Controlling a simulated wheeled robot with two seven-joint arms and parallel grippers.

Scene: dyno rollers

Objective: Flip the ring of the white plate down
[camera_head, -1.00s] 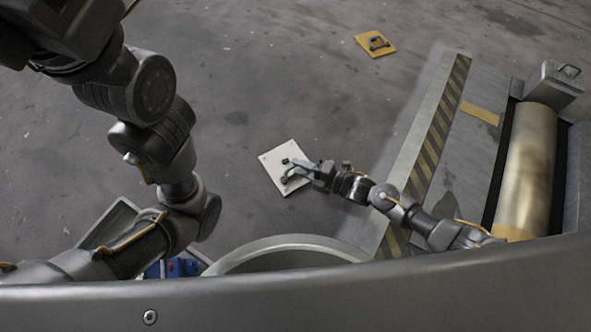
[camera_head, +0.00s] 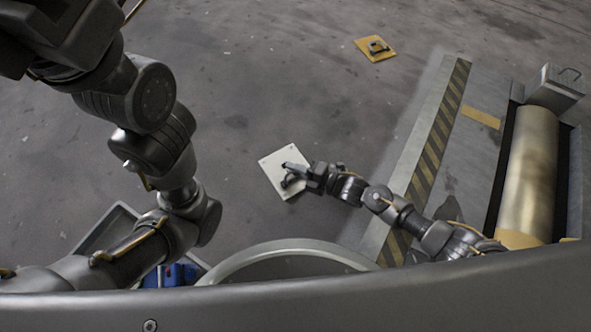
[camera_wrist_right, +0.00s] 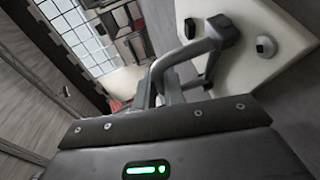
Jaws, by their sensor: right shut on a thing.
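The white plate (camera_head: 273,166) lies on the floor left of the striped ramp, and its corner also shows in the wrist view (camera_wrist_right: 285,62). My right gripper (camera_head: 291,175) is over the plate's right part, shut on the ring. The ring seems to be the bent grey bar (camera_wrist_right: 187,52) standing up from the plate in the wrist view. The fingers hide part of it, and its exact tilt is hard to tell. A small dark knob (camera_wrist_right: 266,46) sits on the plate beside it. My left arm fills the left side, its gripper out of view.
A yellow plate (camera_head: 366,43) with a dark ring fitting lies farther off on the floor. A ramp with a black-and-yellow striped edge (camera_head: 425,165) and a large metal roller (camera_head: 527,170) stand at the right. The floor around the white plate is clear.

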